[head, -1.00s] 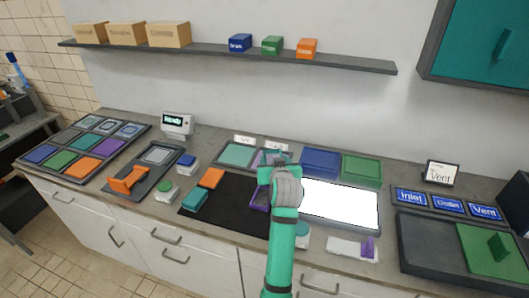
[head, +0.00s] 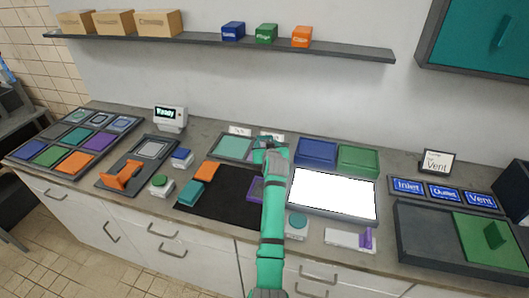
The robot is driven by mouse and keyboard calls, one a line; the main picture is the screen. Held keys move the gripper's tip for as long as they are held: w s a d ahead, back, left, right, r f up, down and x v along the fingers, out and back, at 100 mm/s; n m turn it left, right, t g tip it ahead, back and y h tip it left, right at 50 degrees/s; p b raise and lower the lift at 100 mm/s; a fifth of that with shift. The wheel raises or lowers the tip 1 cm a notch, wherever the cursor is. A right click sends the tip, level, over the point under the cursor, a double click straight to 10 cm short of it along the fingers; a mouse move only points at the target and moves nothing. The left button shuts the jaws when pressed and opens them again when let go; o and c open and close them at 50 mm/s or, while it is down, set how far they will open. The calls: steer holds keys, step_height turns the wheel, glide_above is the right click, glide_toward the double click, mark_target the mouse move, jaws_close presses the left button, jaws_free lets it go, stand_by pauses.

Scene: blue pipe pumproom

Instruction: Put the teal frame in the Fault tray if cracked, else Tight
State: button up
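My gripper (head: 268,148) is at the far end of my teal arm, over the right-hand one of two small labelled trays at the back of the counter. My arm hides most of that tray, and I cannot tell whether the fingers are open or hold anything. A flat pale teal square (head: 234,147) lies in or forms the floor of the left-hand tray. A small teal block (head: 190,193) lies on the black mat (head: 222,205). I cannot make out which is the teal frame, nor any crack. The tray cards (head: 239,131) are too small to read.
A purple frame (head: 255,190) sits on the mat, partly behind my arm, near an orange block (head: 207,171). Blue (head: 316,152) and green (head: 358,160) trays stand behind a bright white panel (head: 333,194). A shelf (head: 220,43) with boxes hangs above.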

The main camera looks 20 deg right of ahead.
steer(key=shift+w+d+f, duration=0.1)
steer(key=shift+d+f, duration=0.1)
steer(key=shift+d, duration=0.15)
steer(key=shift+w+f, duration=0.2)
steer(key=shift+f, duration=0.1)
step_height(320, 180, down, 3)
steer(key=shift+a, duration=0.15)
steer(key=shift+w, duration=0.1)
steer(key=shift+f, duration=0.1)
steer(key=o, duration=1.2)
steer(key=shift+c, duration=0.2)
steer(key=shift+w+a, duration=0.1)
steer(key=shift+s+r, duration=0.2)
steer(key=shift+s, duration=0.15)
steer(key=v, duration=1.1)
steer(key=shift+s+r, duration=0.1)
steer(key=shift+s, duration=0.15)
